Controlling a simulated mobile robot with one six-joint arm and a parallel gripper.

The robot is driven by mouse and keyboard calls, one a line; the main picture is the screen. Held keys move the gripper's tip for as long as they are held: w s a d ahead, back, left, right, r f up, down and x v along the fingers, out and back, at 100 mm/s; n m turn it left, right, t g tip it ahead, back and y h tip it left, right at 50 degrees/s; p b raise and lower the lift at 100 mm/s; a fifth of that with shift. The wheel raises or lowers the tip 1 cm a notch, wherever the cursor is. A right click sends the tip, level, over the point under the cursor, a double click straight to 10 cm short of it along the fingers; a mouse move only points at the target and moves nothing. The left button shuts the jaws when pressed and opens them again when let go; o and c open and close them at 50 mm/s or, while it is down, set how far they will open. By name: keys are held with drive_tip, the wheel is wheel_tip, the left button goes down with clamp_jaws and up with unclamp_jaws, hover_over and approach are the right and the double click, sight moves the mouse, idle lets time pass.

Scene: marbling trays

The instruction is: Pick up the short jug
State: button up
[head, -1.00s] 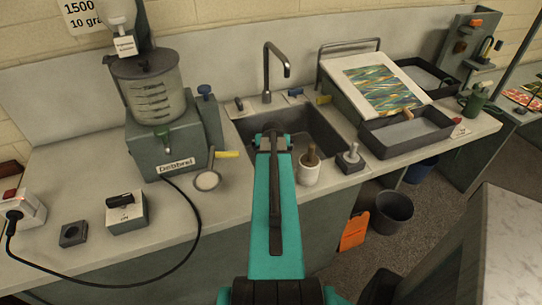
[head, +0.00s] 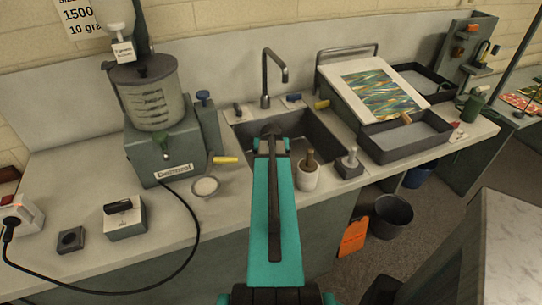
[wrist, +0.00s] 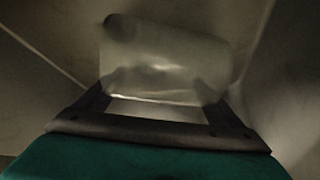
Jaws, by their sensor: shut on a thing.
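A pale, translucent, short vessel, which I take to be the short jug (wrist: 165,58), fills the upper middle of the wrist view. My gripper (wrist: 158,108) is shut on it, with one dark finger at each side of its lower part. The picture is dim and blurred, so its handle and spout cannot be made out. In the head view my teal arm reaches over the sink (head: 318,150), and the jug and fingers are hidden by the arm.
A mortar with pestle (head: 308,176) and a stamp-like tool (head: 349,165) stand right of my arm at the counter's front. A white dish (head: 205,187) is left. The tap (head: 267,80) rises behind the sink. A tilted marbled board (head: 372,92) and tray (head: 405,137) stand right.

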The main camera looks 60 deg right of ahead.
wheel_tip(320, 180, up, 17)
drive_tip(key=b, duration=0.3)
drive_tip(key=s+d+b, duration=0.1)
drive_tip(key=s+d, duration=0.1)
drive_tip(key=s, duration=0.6)
drive_tip(key=s+d+b, duration=0.2)
drive_tip(key=s+d, duration=0.1)
drive_tip(key=s, duration=0.6)
drive_tip(key=shift+d, duration=0.35)
drive_tip(key=shift+r, duration=0.1)
